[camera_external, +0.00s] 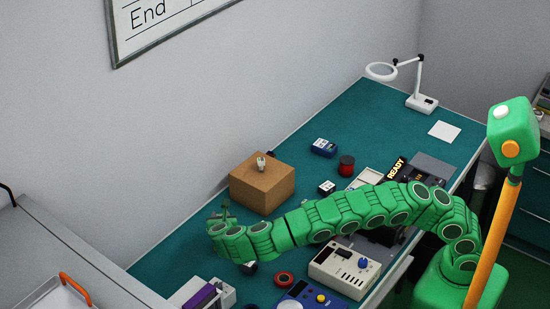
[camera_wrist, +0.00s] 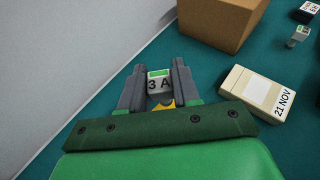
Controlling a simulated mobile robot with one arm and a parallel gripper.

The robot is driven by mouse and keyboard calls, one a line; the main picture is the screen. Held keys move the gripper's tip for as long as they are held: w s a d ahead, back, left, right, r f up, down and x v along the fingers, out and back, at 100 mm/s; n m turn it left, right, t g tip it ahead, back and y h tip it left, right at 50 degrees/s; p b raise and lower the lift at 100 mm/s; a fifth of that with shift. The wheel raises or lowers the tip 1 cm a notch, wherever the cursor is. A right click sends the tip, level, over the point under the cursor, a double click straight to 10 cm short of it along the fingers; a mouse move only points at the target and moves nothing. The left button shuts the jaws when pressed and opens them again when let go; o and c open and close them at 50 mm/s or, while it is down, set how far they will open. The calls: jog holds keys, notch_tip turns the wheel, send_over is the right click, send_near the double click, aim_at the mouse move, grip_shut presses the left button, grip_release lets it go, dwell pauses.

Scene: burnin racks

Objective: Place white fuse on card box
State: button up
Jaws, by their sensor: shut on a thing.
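A white fuse (camera_wrist: 160,83) marked "3 A" with a green top sits between the two grey fingers of my gripper (camera_wrist: 158,82) in the wrist view. My gripper is shut on it. In the external view my gripper (camera_external: 221,211) is over the bench, just left of and in front of the card box; the fuse cannot be made out there. The brown card box (camera_external: 262,192) stands on the green bench near the wall. A small pale object (camera_external: 261,163) is on top of the box. The box (camera_wrist: 218,24) also shows ahead of my gripper at the upper right in the wrist view.
A cream block (camera_wrist: 254,96) marked "21 NOV" lies right of my gripper. A small green-topped cube (camera_wrist: 298,36) stands farther right. A red spool (camera_external: 346,166), a blue item (camera_external: 324,147) and a lamp (camera_external: 421,102) are farther back. A cream instrument (camera_external: 344,266) stands in front.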

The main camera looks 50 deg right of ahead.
jog(key=shift+w+f, duration=0.15)
jog(key=shift+f, duration=1.55)
jog(key=shift+f, duration=0.15)
jog(key=o, duration=1)
jog(key=shift+o, duration=0.2)
jog(key=shift+a+r, duration=0.15)
jog(key=shift+r, duration=0.05)
jog(key=v, duration=1.1)
jog(key=shift+s+a, duration=0.25)
jog(key=shift+s, duration=0.15)
